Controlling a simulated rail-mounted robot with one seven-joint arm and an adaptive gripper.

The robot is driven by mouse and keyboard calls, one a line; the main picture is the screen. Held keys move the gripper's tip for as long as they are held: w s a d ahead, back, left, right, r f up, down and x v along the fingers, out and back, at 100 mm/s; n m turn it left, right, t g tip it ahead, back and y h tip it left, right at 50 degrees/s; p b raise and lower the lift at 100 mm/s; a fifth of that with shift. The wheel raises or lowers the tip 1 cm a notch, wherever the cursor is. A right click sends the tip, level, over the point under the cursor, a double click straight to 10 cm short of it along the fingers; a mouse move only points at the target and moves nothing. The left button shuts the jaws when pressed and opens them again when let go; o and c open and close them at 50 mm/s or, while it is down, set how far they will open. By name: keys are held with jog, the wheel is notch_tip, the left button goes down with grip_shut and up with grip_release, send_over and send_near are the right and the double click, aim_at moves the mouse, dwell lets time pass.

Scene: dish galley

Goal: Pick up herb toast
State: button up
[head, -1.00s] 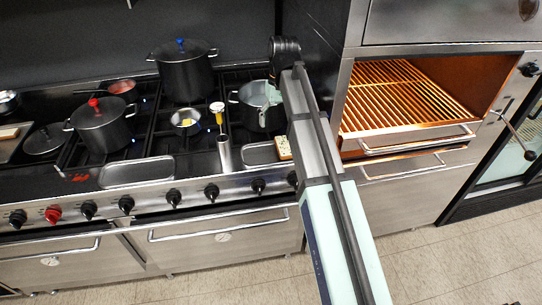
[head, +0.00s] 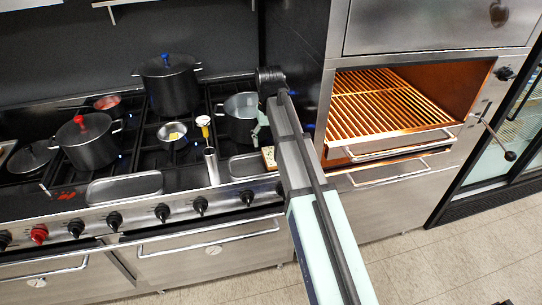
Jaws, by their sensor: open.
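The herb toast (head: 268,157) is a small pale slice with green flecks. It lies at the front right of the stove top, beside a metal tray, and my arm hides its right part. My gripper (head: 259,130) shows only as a small pale green piece at the right edge of a grey pot, just behind the toast in the picture. It is open and appears apart from the toast. The arm link covers part of the gripper, and its exact height above the stove is hard to tell.
The open grey pot (head: 240,121) stands close to the gripper. A steel cylinder (head: 212,166) with a yellow-handled tool stands left of the toast. A lidded pot (head: 88,142), a tall pot (head: 168,87) and a small pan (head: 172,138) crowd the burners. A grill oven (head: 385,105) is at right.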

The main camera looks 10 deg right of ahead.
aim_at(271, 155)
jog(key=shift+s+d+f+p, duration=0.15)
jog(key=shift+f+p, duration=0.4)
jog(key=shift+f, duration=1.1)
jog(key=shift+w+d+f+p, duration=0.1)
jog(key=shift+f+p, duration=0.45)
jog(key=shift+f, duration=1.1)
jog(key=c, duration=1.4)
jog(key=shift+o, duration=0.2)
jog(key=shift+r, duration=0.1)
